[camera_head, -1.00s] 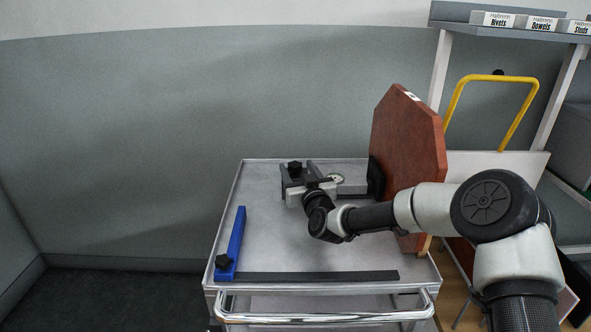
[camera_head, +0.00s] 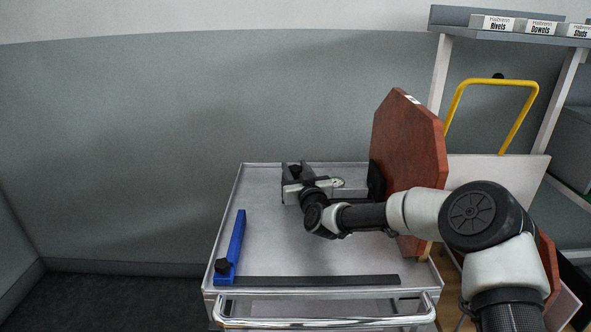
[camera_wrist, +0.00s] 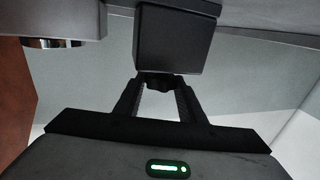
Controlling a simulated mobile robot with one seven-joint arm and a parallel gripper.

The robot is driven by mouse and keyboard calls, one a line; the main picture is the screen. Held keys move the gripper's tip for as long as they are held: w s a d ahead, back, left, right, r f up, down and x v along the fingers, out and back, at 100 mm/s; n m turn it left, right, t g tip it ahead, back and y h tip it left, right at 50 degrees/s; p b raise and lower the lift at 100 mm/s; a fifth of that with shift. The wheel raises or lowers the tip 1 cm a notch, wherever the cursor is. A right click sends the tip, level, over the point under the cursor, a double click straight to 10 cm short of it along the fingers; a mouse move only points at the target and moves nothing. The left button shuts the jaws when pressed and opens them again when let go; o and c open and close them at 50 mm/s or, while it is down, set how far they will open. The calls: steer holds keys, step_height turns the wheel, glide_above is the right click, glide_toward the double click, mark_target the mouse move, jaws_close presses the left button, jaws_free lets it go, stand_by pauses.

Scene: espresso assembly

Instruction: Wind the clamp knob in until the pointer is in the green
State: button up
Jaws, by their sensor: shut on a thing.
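The grey clamp (camera_head: 350,188) lies near the back of the cart top, beside the upright reddish-brown board. Its small round dial (camera_head: 337,182) is partly covered by my gripper, and the pointer's position is too small to read. In the wrist view, my gripper (camera_wrist: 160,86) is shut on the dark clamp knob (camera_wrist: 160,80), with a fingertip on each side of it. A dark block (camera_wrist: 175,40) of the clamp sits just beyond the knob. In the head view my wrist hides where the fingers meet the knob.
A reddish-brown board (camera_head: 408,150) stands upright at the cart's right. A blue-ended bar clamp (camera_head: 231,245) with a long dark bar (camera_head: 310,281) lies along the cart's left and front. The cart top (camera_head: 275,240) between is clear. A shelf with labelled bins (camera_head: 537,26) stands at right.

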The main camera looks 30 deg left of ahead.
steer(key=shift+a+r, duration=0.1)
steer(key=shift+s+m+t+h+p, duration=0.15)
steer(key=shift+m+t+h+p, duration=0.3)
steer(key=shift+m+t+h, duration=0.4)
steer(key=m+t+h, duration=0.1)
steer(key=h, duration=0.1)
steer(key=m+t+h+p, duration=0.1)
steer(key=m+h, duration=0.1)
steer(key=h, duration=0.1)
steer(key=shift+a, duration=0.15)
steer(key=m+h, duration=0.2)
steer(key=m+t+h, duration=0.1)
steer(key=m+h, duration=0.1)
steer(key=h, duration=0.1)
steer(key=shift+f+h+b, duration=0.2)
steer(key=shift+h+b, duration=0.05)
steer(key=shift+b, duration=0.1)
steer(key=shift+m+h, duration=0.45)
steer(key=shift+h, duration=0.35)
steer(key=shift+m+h+b, duration=0.6)
steer(key=shift+h+b, duration=0.05)
steer(key=shift+h, duration=0.25)
steer(key=o, duration=1)
steer(key=shift+o, duration=0.2)
